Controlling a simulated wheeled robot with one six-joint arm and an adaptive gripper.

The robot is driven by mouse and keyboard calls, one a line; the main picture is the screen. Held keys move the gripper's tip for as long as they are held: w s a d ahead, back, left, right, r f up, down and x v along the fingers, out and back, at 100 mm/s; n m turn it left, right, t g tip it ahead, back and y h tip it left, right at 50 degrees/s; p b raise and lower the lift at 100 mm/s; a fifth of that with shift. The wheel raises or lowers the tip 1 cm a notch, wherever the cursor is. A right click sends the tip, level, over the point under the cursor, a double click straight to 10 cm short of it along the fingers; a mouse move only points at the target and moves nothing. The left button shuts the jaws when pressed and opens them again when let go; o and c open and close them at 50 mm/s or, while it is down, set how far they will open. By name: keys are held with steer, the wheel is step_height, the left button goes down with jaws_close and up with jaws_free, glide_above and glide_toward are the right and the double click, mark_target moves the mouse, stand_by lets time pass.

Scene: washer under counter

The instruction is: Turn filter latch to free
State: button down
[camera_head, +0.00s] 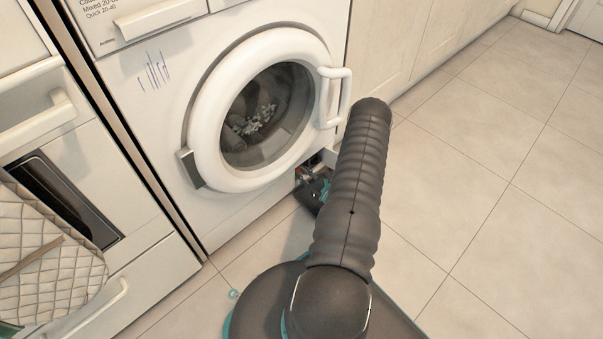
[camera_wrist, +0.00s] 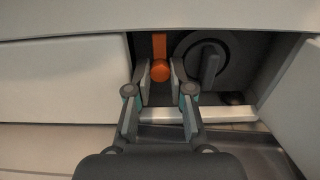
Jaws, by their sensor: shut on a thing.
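The orange filter latch (camera_wrist: 159,48) hangs upright in a dark recess low on the washer, with a round knob at its lower end. My gripper (camera_wrist: 160,70) is shut on it, a finger on each side of the knob. The round grey filter cap (camera_wrist: 209,62) with its upright grip is just right of the latch. In the head view my gripper (camera_head: 314,188) is at the washer's lower right corner, largely hidden by my arm, and the latch cannot be made out clearly there.
The washer (camera_head: 160,120) has its round white door (camera_head: 203,150) shut, with a handle at the right. A pale panel (camera_wrist: 65,82) is left of the recess, and a light lip (camera_wrist: 200,114) runs below it. A quilted cloth (camera_head: 45,255) hangs at the left. The tiled floor (camera_head: 490,220) to the right is clear.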

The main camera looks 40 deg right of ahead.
steer(key=c, duration=1.3)
jaws_free()
